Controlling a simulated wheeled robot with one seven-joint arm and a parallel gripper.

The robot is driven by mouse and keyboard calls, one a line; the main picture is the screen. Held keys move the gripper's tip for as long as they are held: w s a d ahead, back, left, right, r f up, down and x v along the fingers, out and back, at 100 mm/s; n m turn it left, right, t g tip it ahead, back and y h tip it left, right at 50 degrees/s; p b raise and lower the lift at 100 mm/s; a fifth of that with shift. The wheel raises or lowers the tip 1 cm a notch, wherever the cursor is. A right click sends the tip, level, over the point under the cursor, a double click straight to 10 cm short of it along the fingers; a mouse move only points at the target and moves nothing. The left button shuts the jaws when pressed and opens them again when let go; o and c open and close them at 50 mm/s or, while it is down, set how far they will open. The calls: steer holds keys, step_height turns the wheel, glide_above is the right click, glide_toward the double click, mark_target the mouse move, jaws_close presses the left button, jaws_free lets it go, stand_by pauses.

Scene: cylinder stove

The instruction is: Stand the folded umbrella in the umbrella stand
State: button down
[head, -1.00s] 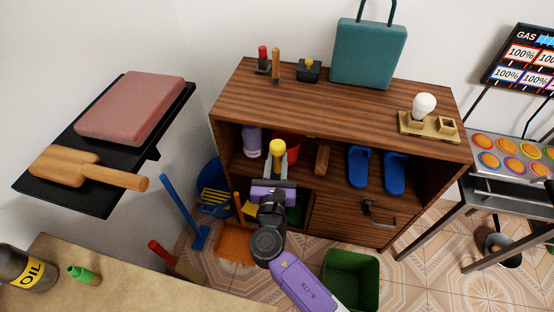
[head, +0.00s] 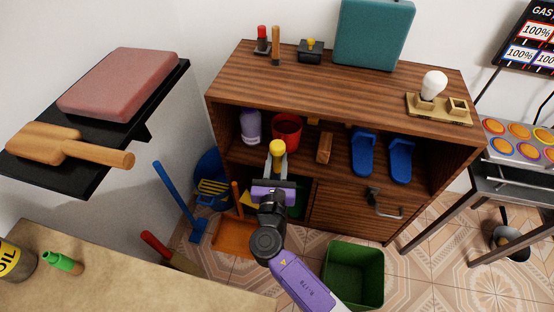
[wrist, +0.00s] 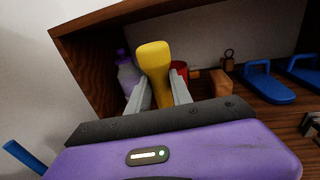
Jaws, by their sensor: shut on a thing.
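My gripper (head: 277,160) is shut on a yellow, rounded, handle-like thing (head: 278,147). The thing stands up between the fingers; its lower part is hidden by the gripper, so I cannot tell whether it is the folded umbrella. In the wrist view, the same yellow handle (wrist: 155,70) sits between both grey fingers. The gripper is in front of the wooden cabinet's (head: 330,90) open shelf. No thing is clearly an umbrella stand. A green open bin (head: 352,275) stands on the floor right of my arm, and a blue bucket (head: 207,165) stands left of the cabinet.
The shelf holds a purple bottle (head: 250,127), a red pot (head: 287,130), a wooden block (head: 324,148) and blue sandals (head: 362,152). A blue long-handled tool (head: 180,200) and an orange pan (head: 233,237) are at left. A black wall shelf (head: 70,175) and a counter (head: 120,270) are at far left.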

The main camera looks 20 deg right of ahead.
step_height(320, 180, down, 11)
steer(key=b, duration=0.8)
steer(key=shift+r+b, duration=0.2)
steer(key=shift+b, duration=0.1)
stand_by(0.3)
steer(key=c, duration=1.1)
jaws_free()
steer(key=shift+o, duration=0.2)
steer(key=shift+s, duration=0.1)
steer(key=p+v, duration=0.1)
steer(key=v, duration=0.6)
steer(key=shift+s+a+p, duration=0.2)
steer(key=shift+s+p, duration=0.05)
steer(key=shift+p, duration=0.15)
